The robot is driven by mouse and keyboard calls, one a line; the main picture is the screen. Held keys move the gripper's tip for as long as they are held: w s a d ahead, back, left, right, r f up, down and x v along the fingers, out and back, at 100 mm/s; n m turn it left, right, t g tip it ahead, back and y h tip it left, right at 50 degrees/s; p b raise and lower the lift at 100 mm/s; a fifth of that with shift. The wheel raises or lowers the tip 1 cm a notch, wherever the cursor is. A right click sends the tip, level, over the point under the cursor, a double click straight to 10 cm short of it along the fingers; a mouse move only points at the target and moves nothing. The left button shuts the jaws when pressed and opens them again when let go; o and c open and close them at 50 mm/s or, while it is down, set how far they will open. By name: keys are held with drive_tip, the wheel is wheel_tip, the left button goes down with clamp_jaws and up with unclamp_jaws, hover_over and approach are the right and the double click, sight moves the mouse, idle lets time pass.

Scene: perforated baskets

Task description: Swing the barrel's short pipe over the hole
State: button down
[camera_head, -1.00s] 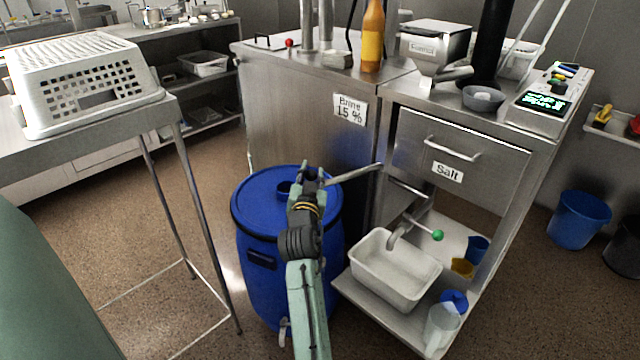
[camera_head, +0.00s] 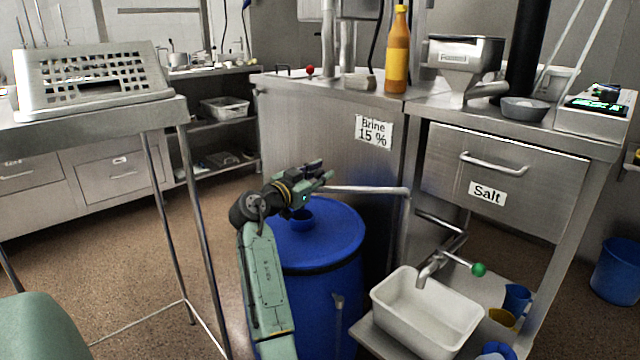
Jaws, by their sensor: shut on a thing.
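The blue barrel (camera_head: 335,240) stands on the floor left of the steel bench. Its hole, with a short blue collar (camera_head: 301,217), shows in the lid just below my gripper. The thin metal pipe (camera_head: 368,190) runs nearly level from the bench side at the right to my gripper, above the lid. My gripper (camera_head: 322,178) is shut on the pipe's left end, above and slightly right of the hole. The fingers hide the pipe's tip, so I cannot tell whether it is exactly over the hole.
A steel cabinet labelled Brine 15 % (camera_head: 310,130) stands behind the barrel. A white tub (camera_head: 425,312) sits on the low shelf at the right, under a tap with a green knob (camera_head: 478,269). A table with an upturned white basket (camera_head: 92,75) stands left. Floor between table and barrel is clear.

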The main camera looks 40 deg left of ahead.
drive_tip(key=shift+w+a, duration=0.1)
drive_tip(key=shift+w, duration=0.05)
drive_tip(key=c, duration=1.3)
unclamp_jaws()
drive_tip(key=s+d, duration=0.1)
drive_tip(key=s, duration=1.1)
